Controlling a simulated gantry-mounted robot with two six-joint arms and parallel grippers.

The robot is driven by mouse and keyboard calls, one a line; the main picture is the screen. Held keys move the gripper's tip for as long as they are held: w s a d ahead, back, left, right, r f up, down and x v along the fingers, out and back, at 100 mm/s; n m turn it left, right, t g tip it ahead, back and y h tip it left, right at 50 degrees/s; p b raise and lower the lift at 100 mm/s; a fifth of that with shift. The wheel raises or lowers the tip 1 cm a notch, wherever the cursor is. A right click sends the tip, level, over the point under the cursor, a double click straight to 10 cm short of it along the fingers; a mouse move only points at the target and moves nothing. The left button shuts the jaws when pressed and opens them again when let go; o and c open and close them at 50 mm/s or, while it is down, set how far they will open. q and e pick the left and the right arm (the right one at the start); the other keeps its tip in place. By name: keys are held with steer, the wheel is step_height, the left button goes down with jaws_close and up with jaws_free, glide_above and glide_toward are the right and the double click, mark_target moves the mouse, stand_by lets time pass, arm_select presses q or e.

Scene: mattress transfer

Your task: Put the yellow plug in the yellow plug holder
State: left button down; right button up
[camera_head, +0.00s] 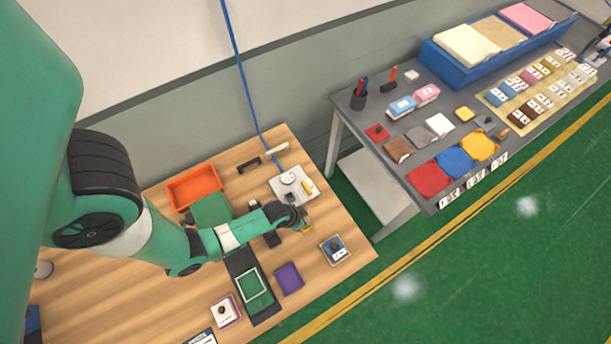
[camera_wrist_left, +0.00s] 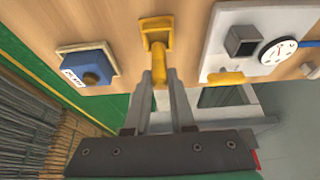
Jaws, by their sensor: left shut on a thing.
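My left gripper (camera_head: 303,226) reaches over the wooden table, between a white board (camera_head: 280,187) and a blue block on a pad. In the left wrist view its fingertips (camera_wrist_left: 160,76) are shut on a yellow piece (camera_wrist_left: 158,52), which I take for the yellow plug. Its far end meets a square yellow base (camera_wrist_left: 165,39), perhaps the plug holder. I cannot tell whether the two are joined or only overlap in the view. Another yellow piece (camera_wrist_left: 226,78) lies on the white board, and also shows in the head view (camera_head: 307,187). My right gripper is not in view.
The blue block (camera_head: 336,246) is close to the table's right edge. An orange tray (camera_head: 195,184), a purple pad (camera_head: 288,278) and a dark green-marked strip (camera_head: 240,264) lie nearby. A grey table (camera_head: 350,120) with many items stands beyond a gap.

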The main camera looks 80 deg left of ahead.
arm_select(q)
steer(key=shift+w+f+b, duration=0.1)
steer(key=shift+f+b, duration=0.4)
steer(key=shift+f, duration=1.1)
steer(key=shift+f, duration=0.1)
steer(key=c, duration=0.8)
jaws_free()
steer(key=shift+o, duration=0.2)
steer(key=shift+r, duration=0.45)
steer(key=p+v, duration=0.5)
steer(key=v, duration=0.6)
steer(key=shift+s+r+p, duration=0.2)
steer(key=shift+p, duration=0.1)
